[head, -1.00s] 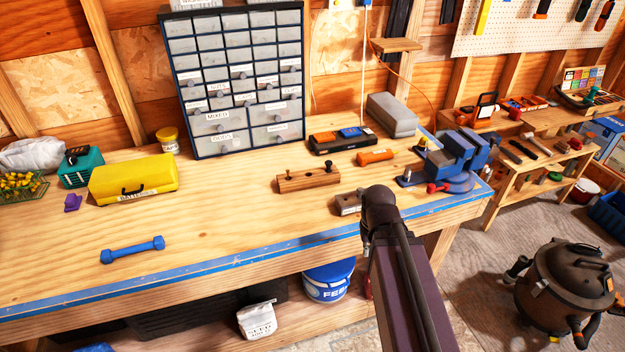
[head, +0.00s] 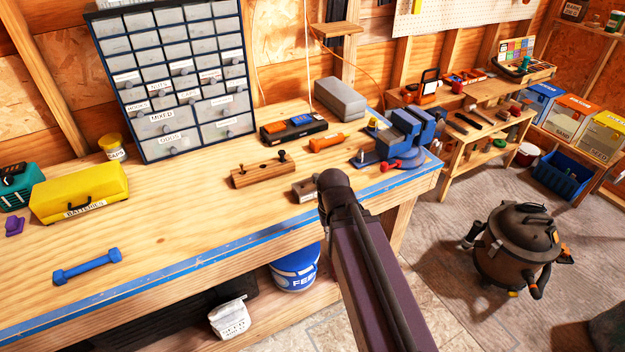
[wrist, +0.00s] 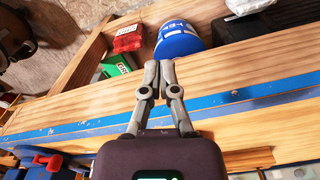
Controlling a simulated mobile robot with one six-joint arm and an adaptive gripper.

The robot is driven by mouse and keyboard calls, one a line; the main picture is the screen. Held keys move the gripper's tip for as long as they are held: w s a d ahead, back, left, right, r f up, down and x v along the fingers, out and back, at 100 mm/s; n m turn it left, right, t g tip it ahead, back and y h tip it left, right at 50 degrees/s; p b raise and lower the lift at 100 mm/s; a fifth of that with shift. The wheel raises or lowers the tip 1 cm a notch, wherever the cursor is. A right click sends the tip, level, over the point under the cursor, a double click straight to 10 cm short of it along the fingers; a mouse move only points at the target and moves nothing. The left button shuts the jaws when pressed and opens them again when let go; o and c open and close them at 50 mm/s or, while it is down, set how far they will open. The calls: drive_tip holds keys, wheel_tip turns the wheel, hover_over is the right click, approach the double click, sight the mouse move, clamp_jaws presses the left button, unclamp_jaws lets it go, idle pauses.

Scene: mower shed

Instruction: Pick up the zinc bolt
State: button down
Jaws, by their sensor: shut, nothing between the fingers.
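A wooden block (head: 264,173) lies on the workbench (head: 160,215) with two small dark upright pegs or bolts in it, one at each end. I cannot tell whether either is the zinc bolt, and no zinc bolt can be made out for sure elsewhere. In the wrist view my gripper (wrist: 158,68) is shut and empty, its fingertips together over the bench's blue-edged front. In the head view my arm's elbow hides the gripper.
A smaller block (head: 305,189) lies beside my arm. Behind are an orange tool (head: 326,143), a blue vise (head: 405,138) and a drawer cabinet (head: 178,75). A yellow battery box (head: 80,190) and blue dumbbell (head: 87,266) lie left. A feed bucket (head: 296,267) stands below.

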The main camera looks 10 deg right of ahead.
idle(0.4)
drive_tip(key=c, duration=0.8)
unclamp_jaws()
drive_tip(key=shift+r, duration=0.1)
drive_tip(key=o, duration=0.3)
drive_tip(key=shift+w+r+p, duration=0.2)
drive_tip(key=shift+w+p, duration=0.05)
drive_tip(key=shift+p, duration=0.1)
drive_tip(key=shift+o, duration=0.2)
drive_tip(key=w+r+n+p, duration=0.3)
drive_tip(key=w+r+p, duration=1.5)
drive_tip(key=w, duration=0.1)
drive_tip(key=shift+d, duration=0.2)
drive_tip(key=shift+w, duration=0.1)
drive_tip(key=shift+f, duration=0.15)
drive_tip(key=b, duration=0.9)
hover_over(316, 182)
drive_tip(key=w, duration=0.1)
wheel_tip(316, 182, down, 8)
drive_tip(key=shift+w+d+f, duration=0.1)
drive_tip(key=shift+w+f, duration=0.05)
drive_tip(key=shift+f, duration=0.1)
